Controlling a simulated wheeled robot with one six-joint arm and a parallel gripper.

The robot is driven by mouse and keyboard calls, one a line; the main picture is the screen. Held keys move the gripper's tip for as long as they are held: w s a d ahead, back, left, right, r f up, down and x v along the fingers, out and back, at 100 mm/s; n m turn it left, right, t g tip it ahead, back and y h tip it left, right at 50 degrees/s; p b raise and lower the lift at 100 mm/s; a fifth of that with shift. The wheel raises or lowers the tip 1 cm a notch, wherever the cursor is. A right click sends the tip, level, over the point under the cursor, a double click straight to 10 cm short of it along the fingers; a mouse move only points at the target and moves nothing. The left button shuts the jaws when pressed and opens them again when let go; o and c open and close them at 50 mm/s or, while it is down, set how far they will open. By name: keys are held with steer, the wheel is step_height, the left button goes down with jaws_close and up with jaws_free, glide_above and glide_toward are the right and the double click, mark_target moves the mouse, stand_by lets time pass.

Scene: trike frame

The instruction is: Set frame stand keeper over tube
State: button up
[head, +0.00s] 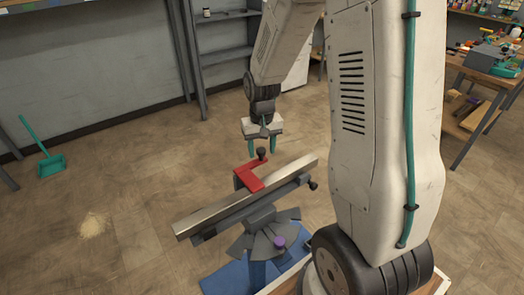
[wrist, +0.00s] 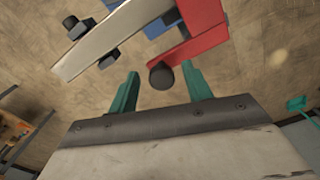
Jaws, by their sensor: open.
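The frame stand keeper (head: 248,177) is a red L-shaped piece with a black knob (head: 262,153) at its free end. One part lies near the middle of the metal tube (head: 208,218); the arm with the knob sticks out beyond the tube's far side. In the wrist view the red keeper (wrist: 205,42) bends away from the tube (wrist: 112,40), and its knob (wrist: 161,76) shows between the fingertips. My gripper (head: 261,151) is open, its teal fingers pointing down around or just above the knob. Contact cannot be told.
The tube rests slanted on a grey stand (head: 262,232) with a purple knob (head: 279,242) and a blue base. A dark knob (head: 313,184) juts from the right end. A workbench (head: 490,75) stands at right, a teal dustpan (head: 50,163) at left. Floor beyond the stand is clear.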

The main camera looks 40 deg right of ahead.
step_height(320, 180, up, 6)
steer(key=shift+r, duration=0.2)
stand_by(0.5)
steer(key=shift+s+a, duration=0.1)
steer(key=shift+s, duration=0.25)
steer(key=s+a+r+n, duration=0.1)
steer(key=s+a+r, duration=0.2)
steer(key=s, duration=0.4)
steer(key=s+a+r+n+t, duration=0.1)
steer(key=s+a+r, duration=0.3)
steer(key=s+r, duration=0.2)
steer(key=s+a+r+n, duration=0.1)
steer(key=s+a+r, duration=0.2)
steer(key=s, duration=0.7)
step_height(320, 180, up, 2)
steer(key=shift+a+r+n, duration=0.2)
steer(key=shift+a+n, duration=0.1)
steer(key=shift+d, duration=0.1)
stand_by(0.3)
